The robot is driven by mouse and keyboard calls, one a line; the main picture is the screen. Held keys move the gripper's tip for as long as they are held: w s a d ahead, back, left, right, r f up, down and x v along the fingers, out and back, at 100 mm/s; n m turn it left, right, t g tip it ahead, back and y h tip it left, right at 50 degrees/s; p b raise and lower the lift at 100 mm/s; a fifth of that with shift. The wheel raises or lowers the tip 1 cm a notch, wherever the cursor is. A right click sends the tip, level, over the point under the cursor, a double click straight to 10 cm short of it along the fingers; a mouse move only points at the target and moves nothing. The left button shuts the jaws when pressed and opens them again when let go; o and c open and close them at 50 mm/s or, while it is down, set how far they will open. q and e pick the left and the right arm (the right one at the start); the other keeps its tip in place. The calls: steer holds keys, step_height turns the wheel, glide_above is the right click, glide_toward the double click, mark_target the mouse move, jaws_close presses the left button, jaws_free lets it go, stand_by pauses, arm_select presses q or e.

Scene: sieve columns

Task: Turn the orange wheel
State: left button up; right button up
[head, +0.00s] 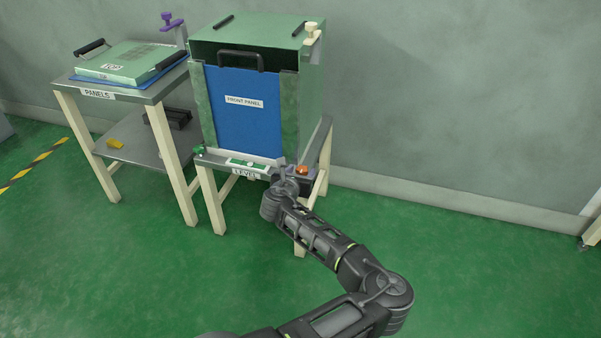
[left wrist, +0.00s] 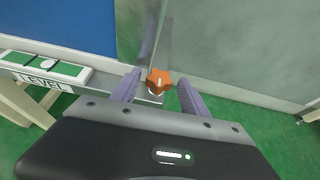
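The orange wheel (head: 303,169) is a small star-shaped knob at the right front corner of the stand under the green box. It also shows in the left wrist view (left wrist: 159,80), on the grey shelf corner. My left gripper (head: 284,170) is at the front edge of that stand, just left of the wheel in the head view. In the left wrist view, my left gripper (left wrist: 160,77) has its two purple-grey fingers apart, with the wheel showing between their tips. Contact with the wheel cannot be made out. My right gripper is not in view.
A level strip (head: 248,163) with a LEVEL label lies along the stand's front, and a green knob (head: 199,149) is at its left corner. The blue front panel (head: 243,115) rises behind. A panels table (head: 133,92) stands left. Floor is clear at right.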

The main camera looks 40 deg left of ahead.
arm_select(q)
steer(key=shift+o, duration=0.2)
steer(key=shift+s+r, duration=0.1)
steer(key=p+v, duration=0.2)
steer(key=v, duration=0.5)
steer(key=shift+s, duration=0.25)
steer(key=shift+d, duration=0.1)
